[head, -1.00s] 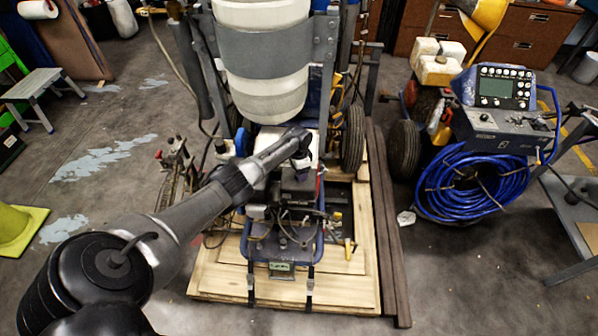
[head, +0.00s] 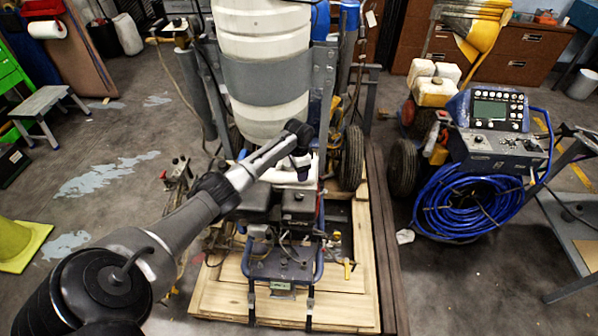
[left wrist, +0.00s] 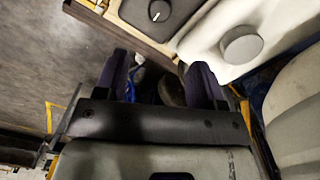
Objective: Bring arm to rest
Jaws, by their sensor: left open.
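My left arm (head: 190,215) comes in from the lower left and reaches over the line striper (head: 285,245). My left gripper (head: 303,174) hangs above the striper's white tank and dark engine parts. In the left wrist view the left gripper (left wrist: 160,85) has its two dark purple fingers spread apart, with nothing held between them. A white tank with a round cap (left wrist: 242,46) and a dark panel with a knob (left wrist: 159,11) lie beyond the fingers. My right gripper does not show.
The striper stands on a wooden pallet (head: 345,305), with a large white drum (head: 262,100) behind it. A second machine with a control panel (head: 495,110) and coiled blue hose (head: 470,195) stands at right. A grey step stool (head: 45,105) is at left. Grey floor is open between.

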